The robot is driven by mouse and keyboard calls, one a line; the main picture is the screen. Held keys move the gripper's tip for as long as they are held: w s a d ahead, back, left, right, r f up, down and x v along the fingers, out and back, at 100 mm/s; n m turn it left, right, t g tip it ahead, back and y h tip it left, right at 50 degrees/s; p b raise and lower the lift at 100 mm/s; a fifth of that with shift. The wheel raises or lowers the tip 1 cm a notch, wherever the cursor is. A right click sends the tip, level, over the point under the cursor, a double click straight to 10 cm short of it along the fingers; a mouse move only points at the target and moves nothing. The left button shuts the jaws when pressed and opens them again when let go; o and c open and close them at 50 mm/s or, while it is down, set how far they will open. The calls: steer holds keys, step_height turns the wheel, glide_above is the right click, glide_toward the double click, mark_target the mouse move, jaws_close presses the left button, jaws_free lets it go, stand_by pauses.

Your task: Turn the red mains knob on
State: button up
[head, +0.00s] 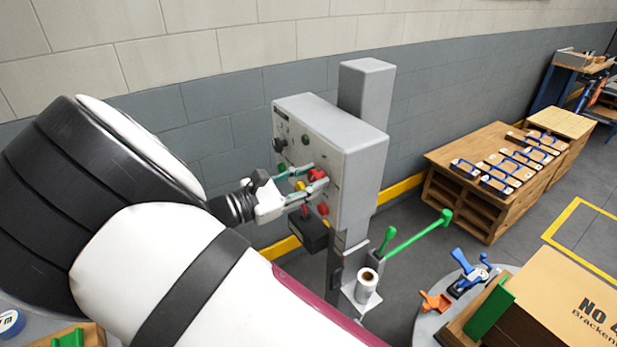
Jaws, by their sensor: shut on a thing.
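The red mains knob (317,176) sits on the front face of the grey control box (350,150), in the middle of the head view. My gripper (308,179) reaches the panel from the left, with its fingers around the red knob and shut on it. The fingers partly cover the knob, and its exact turn angle cannot be made out. Another red control (323,208) sits lower on the same panel, below the fingers. A yellow part (300,186) shows between the fingers.
A grey post (367,90) stands behind the box. A dark box (309,232) hangs below my gripper. A green-ended lever (420,235) sticks out to the right, above a white roll (367,282). A pallet table (490,190) with blue-handled parts stands at right.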

steer(key=m+p, duration=0.2)
steer(key=m, duration=0.4)
steer(key=shift+s+d+m, duration=0.1)
steer(key=shift+m, duration=0.2)
steer(key=m+p, duration=0.1)
steer(key=m, duration=0.4)
steer(key=shift+f, duration=0.15)
steer(key=shift+m, duration=0.4)
steer(key=o, duration=1.2)
steer(key=v, duration=1.2)
